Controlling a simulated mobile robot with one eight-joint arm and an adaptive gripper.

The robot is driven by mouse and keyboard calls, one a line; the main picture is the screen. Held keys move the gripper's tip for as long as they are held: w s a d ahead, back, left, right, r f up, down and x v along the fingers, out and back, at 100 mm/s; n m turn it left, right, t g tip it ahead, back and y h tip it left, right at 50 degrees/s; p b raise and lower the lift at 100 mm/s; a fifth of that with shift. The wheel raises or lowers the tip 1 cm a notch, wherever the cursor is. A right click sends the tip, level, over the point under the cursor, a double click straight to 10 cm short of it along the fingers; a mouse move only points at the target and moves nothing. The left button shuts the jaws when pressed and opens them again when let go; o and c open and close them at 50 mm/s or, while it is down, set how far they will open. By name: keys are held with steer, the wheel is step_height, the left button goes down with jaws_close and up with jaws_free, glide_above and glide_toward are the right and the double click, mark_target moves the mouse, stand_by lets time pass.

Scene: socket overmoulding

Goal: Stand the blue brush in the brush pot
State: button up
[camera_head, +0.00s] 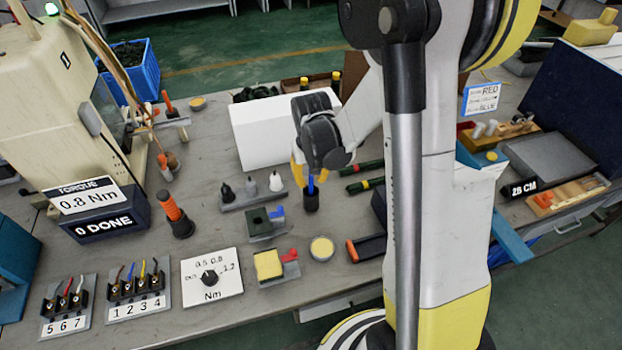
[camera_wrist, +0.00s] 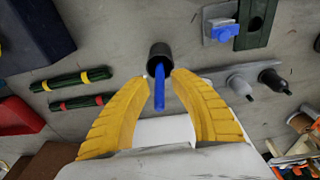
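The blue brush (camera_wrist: 159,90) stands in the dark brush pot (camera_wrist: 159,53), its lower end inside the pot mouth and its blue handle pointing up toward the wrist camera. In the head view the brush (camera_head: 311,185) rises from the pot (camera_head: 312,203) on the grey bench. My gripper (camera_wrist: 160,77) has its yellow fingers spread on both sides of the handle, with a visible gap on each side. In the head view my gripper (camera_head: 311,176) is just above the pot and partly hides the handle.
Two dark green banded cylinders (camera_head: 364,175) lie right of the pot. A holder with several small bottles (camera_head: 252,193) and a green block with a blue clip (camera_head: 260,220) stand left. A round yellow-topped tin (camera_head: 322,249) is in front. A white box (camera_head: 268,130) stands behind.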

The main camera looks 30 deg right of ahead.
step_height(320, 180, up, 11)
steer(key=s+p, duration=0.2)
steer(key=p, duration=0.2)
steer(key=s+a+r+n+t, duration=0.2)
steer(key=s+a+r+t, duration=0.3)
steer(key=s+a+r, duration=0.5)
step_height(320, 180, up, 2)
steer(key=s, duration=0.2)
steer(key=shift+s+a+r+t+y, duration=0.15)
steer(key=shift+s+t+y, duration=0.25)
step_height(320, 180, down, 2)
steer(key=shift+f+b, duration=0.15)
steer(key=shift+b, duration=1.1)
